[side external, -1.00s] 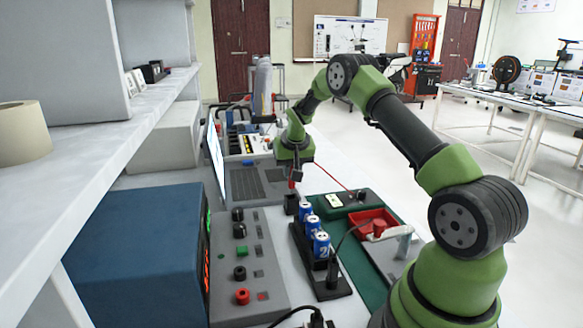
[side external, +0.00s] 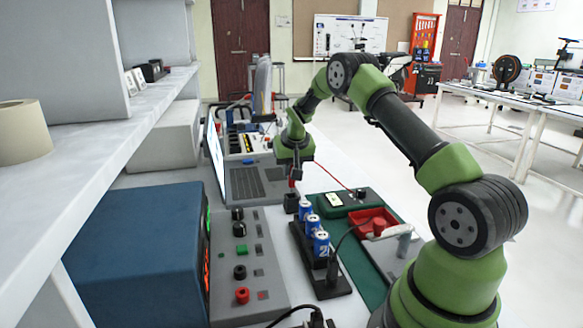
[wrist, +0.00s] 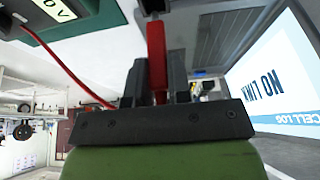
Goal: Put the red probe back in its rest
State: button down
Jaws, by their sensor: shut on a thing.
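My gripper (side external: 294,172) is shut on the red probe (wrist: 156,55), which shows as a red shaft between the dark fingers in the wrist view. In the side view a short red piece of the probe (side external: 292,184) shows below the fingers. A small dark block (side external: 291,202), which looks like the rest, stands directly below it. The probe's lower end is at or just above this block; I cannot tell whether it is inside. A red lead (wrist: 70,68) runs from the probe to the green meter (side external: 338,200).
Blue cells (side external: 313,226) stand in a black holder near the block. A red tray (side external: 372,222) lies to the right. An open laptop (side external: 262,182) is close on the left, and a blue power supply (side external: 140,250) stands front left.

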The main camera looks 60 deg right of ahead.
aim_at(292, 187)
jog(key=shift+f, duration=2.4)
jog(key=c, duration=1)
grip_release()
jog(key=v, duration=1)
